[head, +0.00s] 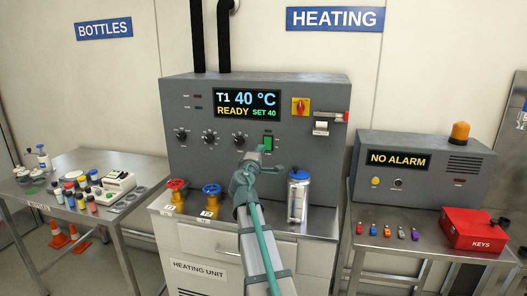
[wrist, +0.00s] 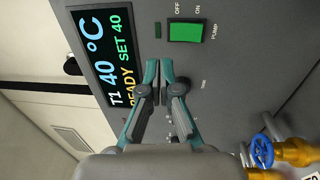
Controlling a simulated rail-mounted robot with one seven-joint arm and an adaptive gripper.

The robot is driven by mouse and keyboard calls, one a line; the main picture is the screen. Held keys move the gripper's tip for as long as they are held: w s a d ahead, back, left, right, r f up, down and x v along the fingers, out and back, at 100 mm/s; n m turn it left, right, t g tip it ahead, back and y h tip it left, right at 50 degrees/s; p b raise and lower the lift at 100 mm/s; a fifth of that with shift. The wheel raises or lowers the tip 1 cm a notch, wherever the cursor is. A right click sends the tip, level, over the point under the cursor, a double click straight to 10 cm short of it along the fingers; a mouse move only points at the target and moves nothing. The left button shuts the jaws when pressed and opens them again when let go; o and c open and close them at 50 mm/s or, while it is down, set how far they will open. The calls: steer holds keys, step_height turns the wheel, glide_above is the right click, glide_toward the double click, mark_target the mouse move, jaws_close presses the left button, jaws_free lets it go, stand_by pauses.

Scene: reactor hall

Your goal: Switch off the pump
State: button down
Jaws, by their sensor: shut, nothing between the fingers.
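The pump switch is a bright green rocker (head: 268,142) on the grey heating unit's front, below the display. In the wrist view the switch (wrist: 186,32) shows large, beside the labels OFF, ON and PUMP; I cannot tell which way the rocker is tilted. My gripper (wrist: 159,68) is shut and empty, its teal fingertips close together. In the wrist view the tips are below and left of the switch, apart from it in the picture. In the head view my gripper (head: 256,159) is just below the switch; the gap to the panel is unclear.
The display (head: 247,103) reads 40 °C, READY, SET 40. Black knobs (head: 209,138) are left of the switch, a red-yellow rotary switch (head: 300,107) is above right. A blue-capped flask (head: 298,196) and red and blue valves (head: 211,196) stand below. An alarm box (head: 420,168) reads NO ALARM.

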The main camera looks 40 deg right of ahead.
steer(key=shift+s+a+r, duration=0.15)
steer(key=shift+s+a, duration=0.4)
steer(key=shift+a, duration=0.15)
steer(key=s+a+f+m+g+y, duration=0.2)
steer(key=f+m+g, duration=0.1)
steer(key=f, duration=0.9)
steer(key=s+a+f+m+g+y, duration=0.1)
steer(key=s+f+m+g+y, duration=0.2)
steer(key=f, duration=0.9)
steer(key=s+a+f+m+g+y, duration=0.1)
steer(key=s+a+f+y, duration=0.15)
steer(key=a+f, duration=0.45)
steer(key=s+a+f+m+g+y, duration=0.1)
steer(key=s+a+f+g, duration=0.2)
steer(key=f, duration=0.8)
steer(key=s+a+f+y, duration=0.2)
steer(key=s+a+f, duration=0.2)
steer(key=f, duration=0.6)
steer(key=s+a+f+g+y, duration=0.3)
steer(key=s+a+f+g, duration=0.1)
steer(key=s+a+f, duration=1)
steer(key=s+a+f+g, duration=0.2)
steer(key=s+a+f, duration=0.2)
steer(key=s, duration=0.7)
steer(key=s+a+f+g+y, duration=0.1)
steer(key=s+a+f+g, duration=0.2)
steer(key=s, duration=0.8)
steer(key=shift+s+a+f, duration=0.15)
steer(key=shift+a+f, duration=0.3)
steer(key=shift+f, duration=0.25)
